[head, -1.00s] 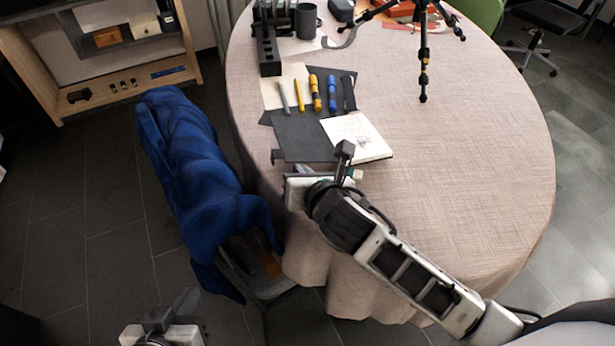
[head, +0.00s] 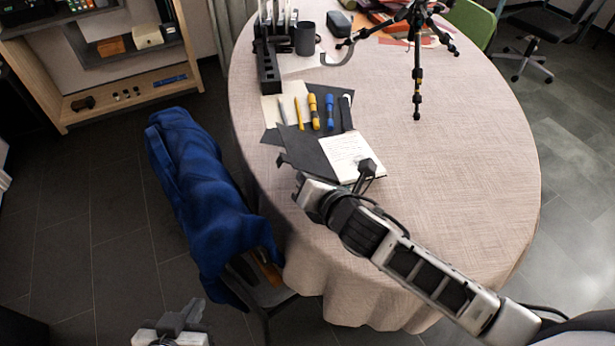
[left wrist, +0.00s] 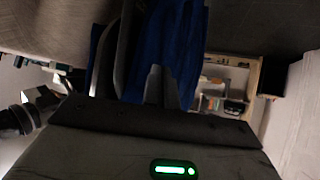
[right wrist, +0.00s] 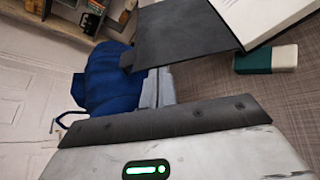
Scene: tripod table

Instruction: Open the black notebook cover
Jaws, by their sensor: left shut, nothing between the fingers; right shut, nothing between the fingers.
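The black notebook lies on the table near its left edge. Its black cover (head: 312,154) is spread out to the left of the white pages (head: 343,150), which are exposed. In the right wrist view the cover (right wrist: 180,38) extends in front of my right gripper (right wrist: 157,86), with the white pages (right wrist: 268,12) beyond it. The right gripper is shut and empty close to the cover's near edge; I cannot tell if they touch. My left gripper (head: 178,322) is shut and empty, low over the floor at the bottom left, away from the notebook.
Pens and markers (head: 314,112) lie on sheets behind the notebook. A green-and-white eraser (right wrist: 265,60) lies beside it. A black tripod (head: 416,70), a mug (head: 305,38) and a dark holder (head: 267,65) stand farther back. A blue cloth (head: 205,190) drapes a chair left of the table. The table's right side is clear.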

